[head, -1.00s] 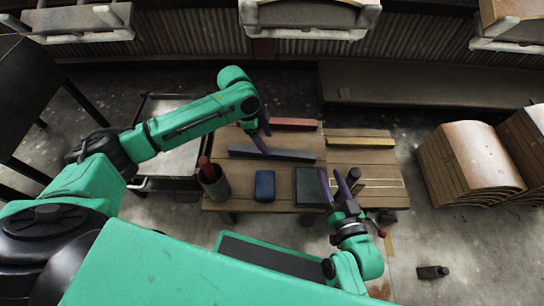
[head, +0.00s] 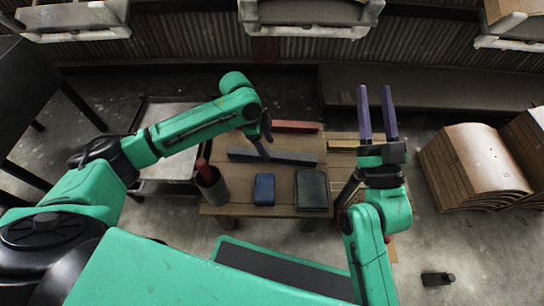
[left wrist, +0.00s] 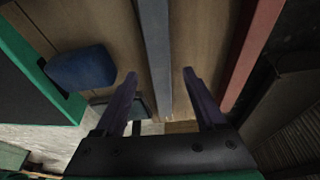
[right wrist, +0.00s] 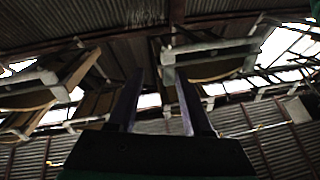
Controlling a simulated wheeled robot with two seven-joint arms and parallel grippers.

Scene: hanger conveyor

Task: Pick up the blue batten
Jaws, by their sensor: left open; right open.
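The blue batten (head: 285,156) is a long dark blue-grey bar lying across the wooden table (head: 235,208). My left gripper (head: 266,146) is open over the batten, near its middle in the head view. In the left wrist view the batten (left wrist: 157,60) runs between the two spread fingers (left wrist: 160,75), with a gap on each side; I cannot tell the height left above it. My right gripper (head: 374,92) is open and empty, raised over the right side of the table; its wrist view shows overhead structure between the fingers (right wrist: 157,80).
A red batten (head: 297,127) lies behind the blue one, and a yellow batten (head: 345,144) is to the right. In front are a blue box (head: 264,188), a dark box (head: 312,189) and a grey cup (head: 213,188) with a red item. Hanging carriers (head: 305,14) are at the back.

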